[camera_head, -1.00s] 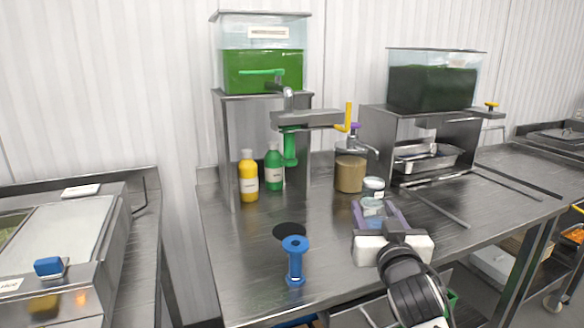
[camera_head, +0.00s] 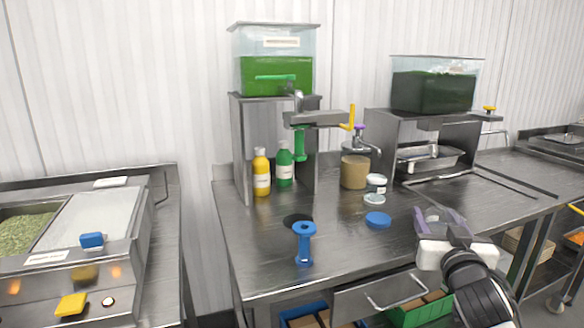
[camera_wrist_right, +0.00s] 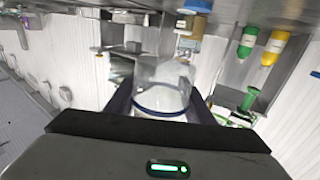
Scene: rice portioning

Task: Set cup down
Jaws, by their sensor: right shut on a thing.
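My right gripper (camera_head: 440,217) is low over the right part of the steel counter and is shut on a clear cup. In the right wrist view, the cup (camera_wrist_right: 160,98) is see-through with a dark blue ring and sits between the two fingers of my right gripper (camera_wrist_right: 160,92). In the head view the fingers largely hide the cup. I cannot tell whether its base touches the counter (camera_head: 345,258). My left gripper is not in view.
A blue disc (camera_head: 377,220) lies left of my gripper. A blue spool-shaped tool (camera_head: 304,246) stands near the front edge, by a dark disc (camera_head: 297,221). Small jars (camera_head: 376,183), a tan-filled container (camera_head: 354,172) and yellow (camera_head: 261,174) and green bottles (camera_head: 284,167) stand behind.

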